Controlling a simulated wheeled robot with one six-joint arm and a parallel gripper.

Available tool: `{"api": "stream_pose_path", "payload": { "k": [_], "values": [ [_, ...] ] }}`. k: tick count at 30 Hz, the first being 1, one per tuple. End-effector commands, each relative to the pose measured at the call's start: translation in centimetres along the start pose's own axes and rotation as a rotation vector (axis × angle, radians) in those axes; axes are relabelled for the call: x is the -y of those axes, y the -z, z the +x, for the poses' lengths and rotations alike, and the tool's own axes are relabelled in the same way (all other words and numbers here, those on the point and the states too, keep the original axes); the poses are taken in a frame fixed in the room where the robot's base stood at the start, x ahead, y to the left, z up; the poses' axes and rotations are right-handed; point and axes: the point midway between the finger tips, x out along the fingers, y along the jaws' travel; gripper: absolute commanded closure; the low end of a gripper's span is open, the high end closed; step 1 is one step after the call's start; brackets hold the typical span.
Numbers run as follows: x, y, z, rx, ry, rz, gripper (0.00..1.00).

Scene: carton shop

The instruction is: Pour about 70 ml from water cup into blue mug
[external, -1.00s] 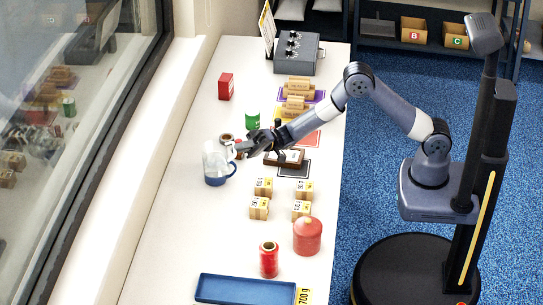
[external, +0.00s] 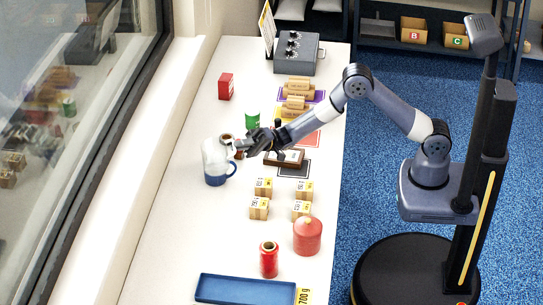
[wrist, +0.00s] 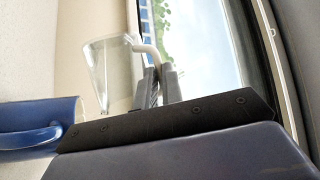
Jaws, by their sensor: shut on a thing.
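The water cup (external: 213,152) is clear, with a pale handle. It is tilted, just above the blue mug (external: 215,178), which stands upright on the bench. My gripper (external: 240,149) is shut on the cup's handle, to the right of the cup. In the wrist view, the fingers (wrist: 158,84) close around the handle, and the clear cup (wrist: 110,72) lies across the mug's axis, close to the rim of the blue mug (wrist: 40,115). The water level and any stream are too faint to tell.
Small wooden blocks (external: 262,187) stand right of the mug. A green can (external: 252,119) stands behind the gripper. The bench left of the mug is clear.

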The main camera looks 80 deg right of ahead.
Motion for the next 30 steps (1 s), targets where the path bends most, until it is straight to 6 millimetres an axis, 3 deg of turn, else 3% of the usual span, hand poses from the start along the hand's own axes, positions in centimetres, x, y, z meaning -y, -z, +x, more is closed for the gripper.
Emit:
{"api": "stream_pose_path", "payload": {
  "k": [25,29,30],
  "values": [
    [0.0,0.9,-0.3,-0.036,0.036,0.05,1.0],
    [0.5,-0.8,0.7,0.032,-0.007,-0.06,1.0],
    [-0.4,-1.5,0.5,0.07,-0.034,-0.133,1.0]
  ]
}}
